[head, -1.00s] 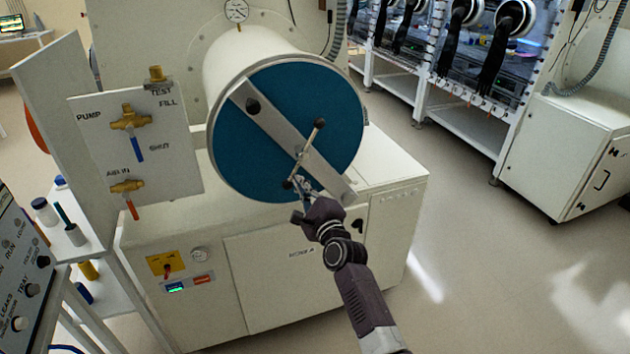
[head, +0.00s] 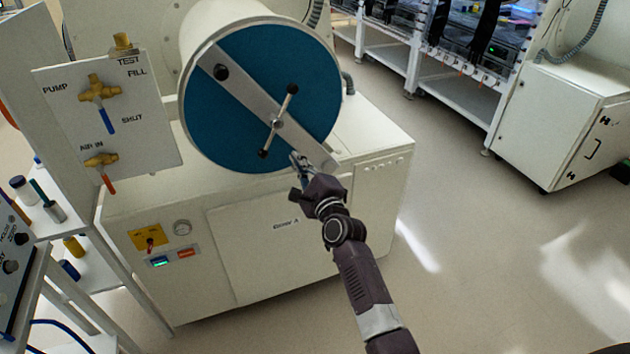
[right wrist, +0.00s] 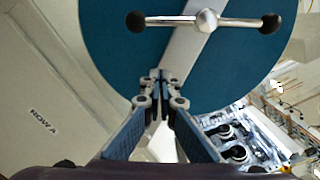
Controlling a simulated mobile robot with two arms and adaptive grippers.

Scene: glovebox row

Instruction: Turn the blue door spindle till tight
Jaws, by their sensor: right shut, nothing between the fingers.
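The blue round door (head: 235,115) closes the front of the white cylinder, with a grey bar (head: 250,100) slanting across it. The spindle (head: 276,122) is a metal T-handle with dark ball ends, set on the bar. In the head view it runs steeply from upper right to lower left. In the right wrist view the spindle handle (right wrist: 205,20) lies nearly level at the top, above the fingertips. My right gripper (head: 296,157) is shut and empty, just below the spindle's lower end and apart from it. Its closed fingertips also show in the right wrist view (right wrist: 159,82). My left gripper is not in view.
A valve panel (head: 140,150) with brass valves stands left of the door. The white cabinet (head: 260,245) is below it. A shelf with bottles is at the far left. Open floor (head: 470,260) lies to the right, with glovebox stands behind.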

